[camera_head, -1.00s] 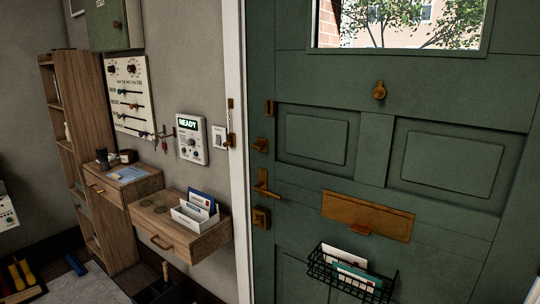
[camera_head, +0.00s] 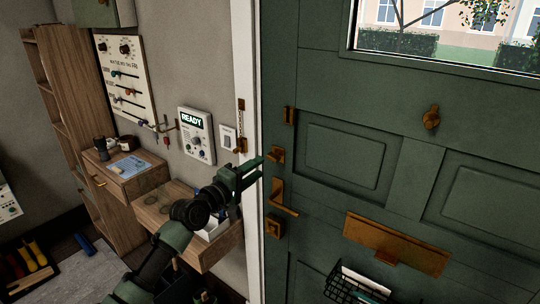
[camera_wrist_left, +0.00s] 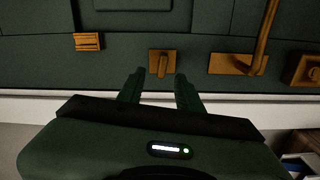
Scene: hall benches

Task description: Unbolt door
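The green door (camera_head: 390,140) stands shut and carries brass fittings near its left edge. The bolt, a small brass thumb-turn on a plate (camera_head: 276,154), is above the lever handle (camera_head: 281,199). My left gripper (camera_head: 262,167) points at the door edge, close to the bolt. In the left wrist view its two fingers (camera_wrist_left: 160,76) are apart and empty. The bolt's upright knob (camera_wrist_left: 162,63) shows just beyond and between the fingertips, with a gap on each side. My right gripper is not in view.
A lower brass lock (camera_head: 274,227), a chain holder (camera_head: 289,115) and a hanging chain (camera_head: 240,125) are close by. A mail slot (camera_head: 397,243) and wire basket (camera_head: 350,285) are right. A wall drawer shelf (camera_head: 218,247) is below my left arm.

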